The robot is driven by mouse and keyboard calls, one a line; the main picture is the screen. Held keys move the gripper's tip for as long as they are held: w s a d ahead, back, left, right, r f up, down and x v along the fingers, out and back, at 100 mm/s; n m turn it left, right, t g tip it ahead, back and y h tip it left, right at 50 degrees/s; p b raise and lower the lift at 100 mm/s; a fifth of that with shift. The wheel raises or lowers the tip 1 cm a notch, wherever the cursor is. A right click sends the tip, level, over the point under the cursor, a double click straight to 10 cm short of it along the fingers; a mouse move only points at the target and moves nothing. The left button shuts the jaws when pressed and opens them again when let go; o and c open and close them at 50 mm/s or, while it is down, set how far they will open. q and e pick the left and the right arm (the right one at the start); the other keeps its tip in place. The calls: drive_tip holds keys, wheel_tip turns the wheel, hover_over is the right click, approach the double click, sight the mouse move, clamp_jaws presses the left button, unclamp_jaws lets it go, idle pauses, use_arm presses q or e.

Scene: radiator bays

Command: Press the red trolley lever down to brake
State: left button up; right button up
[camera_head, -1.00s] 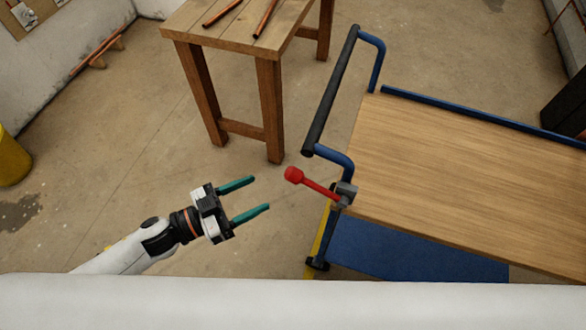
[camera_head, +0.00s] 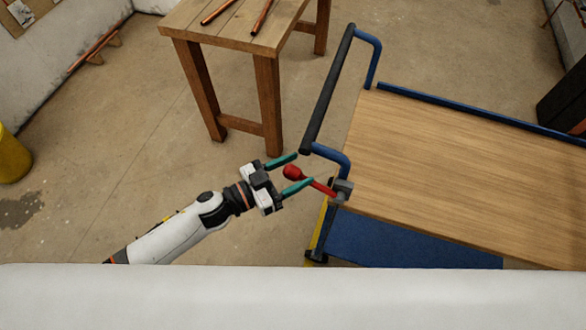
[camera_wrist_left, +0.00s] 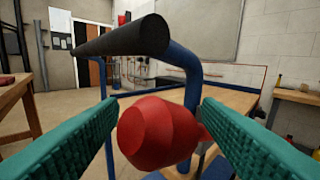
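The red lever (camera_head: 322,187) sticks out from a grey pivot block (camera_head: 342,191) at the corner of the blue trolley (camera_head: 430,184). It slants up to the left, ending in a round red knob. My left gripper (camera_head: 296,173) has its teal fingers open, with the knob between or just in front of the fingertips. In the left wrist view the knob (camera_wrist_left: 158,132) fills the space between the two fingers, with gaps showing near it; I cannot tell whether either finger touches it. My right gripper is not in view.
The trolley's black-gripped handle (camera_head: 328,90) rises just above and beside the lever, close to my upper finger. A wooden table (camera_head: 240,30) with copper pipes stands behind. A yellow bin (camera_head: 12,158) is at far left.

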use_arm(q)
drive_tip(key=shift+f, duration=0.1)
clamp_jaws()
